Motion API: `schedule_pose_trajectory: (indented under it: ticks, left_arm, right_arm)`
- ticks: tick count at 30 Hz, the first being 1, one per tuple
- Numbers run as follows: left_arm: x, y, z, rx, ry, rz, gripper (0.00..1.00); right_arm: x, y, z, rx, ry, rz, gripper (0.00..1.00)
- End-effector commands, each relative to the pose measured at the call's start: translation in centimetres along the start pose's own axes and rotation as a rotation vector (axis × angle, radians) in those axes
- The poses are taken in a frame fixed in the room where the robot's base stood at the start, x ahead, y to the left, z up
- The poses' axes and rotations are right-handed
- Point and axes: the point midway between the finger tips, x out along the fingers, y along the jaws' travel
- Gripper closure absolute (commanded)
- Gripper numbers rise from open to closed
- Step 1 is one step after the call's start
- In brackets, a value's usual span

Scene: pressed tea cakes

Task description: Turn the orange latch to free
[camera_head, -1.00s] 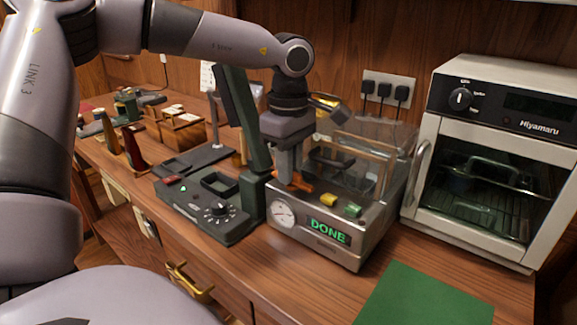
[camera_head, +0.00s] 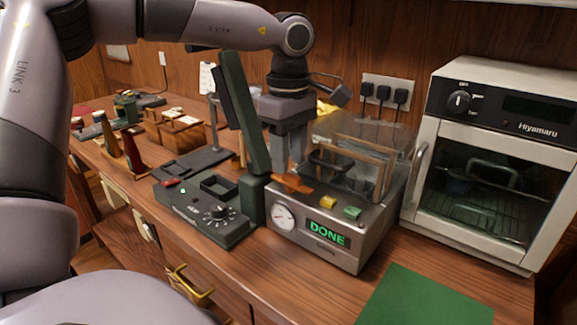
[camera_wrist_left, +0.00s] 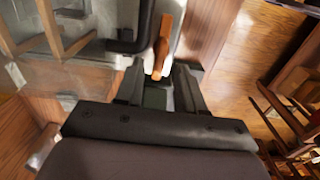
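The orange latch (camera_head: 292,184) lies on the top front of a metal machine (camera_head: 318,247), near its left corner, and shows as a narrow bar in the left wrist view (camera_wrist_left: 162,46). My left gripper (camera_head: 288,166) points down just above and behind the latch. In the wrist view its two fingers (camera_wrist_left: 159,78) are spread apart, with the latch ahead between them and nothing held. The fingers look clear of the latch. The machine's display (camera_head: 328,234) reads DONE. My right gripper is not in view.
A clear cover (camera_head: 360,135) stands over the machine's back. Yellow (camera_head: 328,202) and green (camera_head: 352,213) buttons sit right of the latch. A dark green press column (camera_head: 246,125) rises close left of the gripper. An oven (camera_head: 490,160) stands right; a green mat (camera_head: 425,298) lies in front.

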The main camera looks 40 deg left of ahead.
Motion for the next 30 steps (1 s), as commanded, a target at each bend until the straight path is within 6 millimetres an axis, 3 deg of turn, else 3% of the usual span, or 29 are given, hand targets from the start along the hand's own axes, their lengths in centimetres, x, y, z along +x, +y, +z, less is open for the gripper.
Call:
schedule_pose_trajectory:
  ticks: [3,9,30]
  left_arm:
    - [-2.0,0.1,0.0,-0.001,0.0,0.004,0.62]
    - [-3.7,0.0,0.0,0.002,0.001,0.0,0.62]
    - [-3.8,0.0,0.0,0.001,0.0,-0.001,0.62]
  right_arm:
    - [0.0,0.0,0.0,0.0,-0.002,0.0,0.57]
    - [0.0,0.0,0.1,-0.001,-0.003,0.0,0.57]
    - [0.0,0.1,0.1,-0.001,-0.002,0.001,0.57]
